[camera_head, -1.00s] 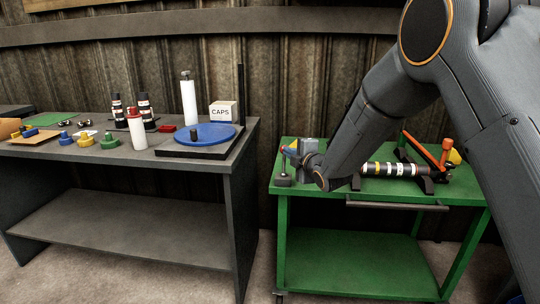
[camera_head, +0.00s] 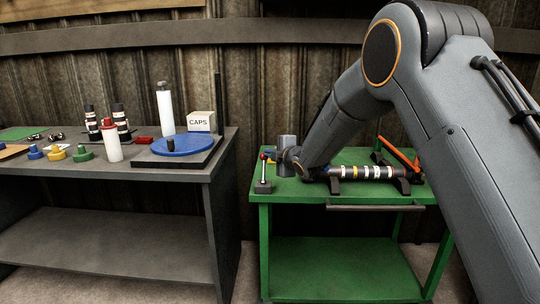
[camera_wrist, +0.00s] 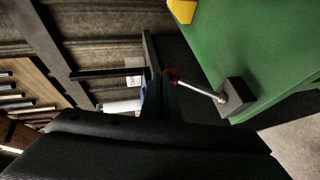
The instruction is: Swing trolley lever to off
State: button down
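The trolley lever (camera_head: 263,171) stands on a small dark base at the left front corner of the green trolley (camera_head: 340,283). It looks about upright, with a red knob on a pale rod. In the wrist view, the lever (camera_wrist: 203,91) runs from its dark base to the red knob. My gripper (camera_head: 278,161) is just right of the lever in the head view, partly hidden by my wrist. In the wrist view, a dark part of my gripper (camera_wrist: 156,98) appears close beside the knob. Contact and finger opening cannot be made out.
A striped shaft (camera_head: 360,172) rests on black supports on the trolley, beneath my arm. An orange bar (camera_head: 398,154) slants behind it. A grey bench (camera_head: 190,176) at left holds a blue turntable (camera_head: 184,144), a CAPS box (camera_head: 201,121) and bottles. A gap separates bench and trolley.

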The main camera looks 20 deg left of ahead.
jog(key=shift+w+r, duration=0.1)
jog(key=shift+r, duration=0.05)
jog(key=s+d+r+p, duration=0.2)
jog(key=s+d+r, duration=0.5)
jog(key=s+d, duration=0.1)
jog(key=s+d+f+m+g+h+p, duration=0.1)
jog(key=s+d+f+m+h, duration=0.2)
jog(key=d, duration=0.6)
jog(key=s+d+f+m+g+h+p, duration=0.1)
jog(key=s+d+m+h+p, duration=0.15)
jog(key=s+d+m, duration=0.45)
jog(key=s+d+f+m+g+h+p, duration=0.1)
jog(key=s+d+f+m+h, duration=0.15)
jog(key=d, duration=0.75)
jog(key=s+d+m+g+p, duration=0.1)
jog(key=s+d+m+g, duration=0.1)
jog(key=s, duration=0.7)
jog(key=s+d+f+m+g+h+p, duration=0.1)
jog(key=s+d+m+g, duration=0.2)
jog(key=s, duration=0.7)
jog(key=s+d+f+m+g+h+p, duration=0.1)
jog(key=s+d+m+g, duration=0.2)
jog(key=s+d+m, duration=0.2)
jog(key=s+m, duration=0.2)
jog(key=s, duration=0.2)
jog(key=shift+s+d, duration=0.4)
